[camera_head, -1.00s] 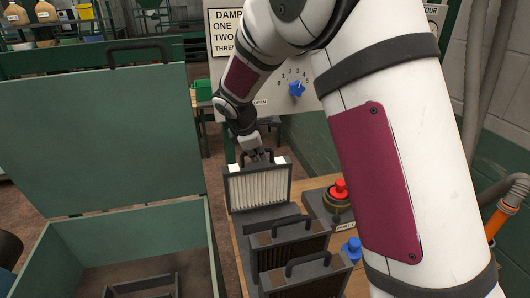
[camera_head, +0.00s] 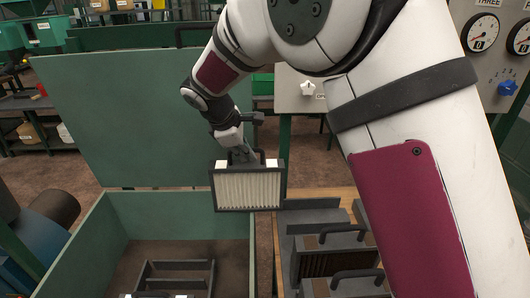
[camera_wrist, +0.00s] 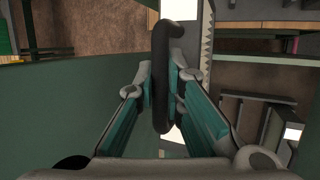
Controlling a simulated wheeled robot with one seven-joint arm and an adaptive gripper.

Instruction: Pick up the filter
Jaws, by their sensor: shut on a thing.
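The filter (camera_head: 248,190) is a dark-framed rectangular panel with white pleats and a dark handle on top. My gripper (camera_head: 243,154) is shut on its handle, and the filter hangs upright in the air between the green box and the wooden table. In the wrist view, the two teal-padded fingers of my gripper (camera_wrist: 163,95) close on both sides of the dark handle (camera_wrist: 161,75). Most of the filter lies behind the fingers in that view.
An open green box (camera_head: 180,212) with its lid (camera_head: 120,120) raised stands at left, holding a dark slotted rack (camera_head: 175,268). Other dark filters (camera_head: 330,258) stand in a holder on the wooden table at right. A panel with gauges (camera_head: 482,32) is behind.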

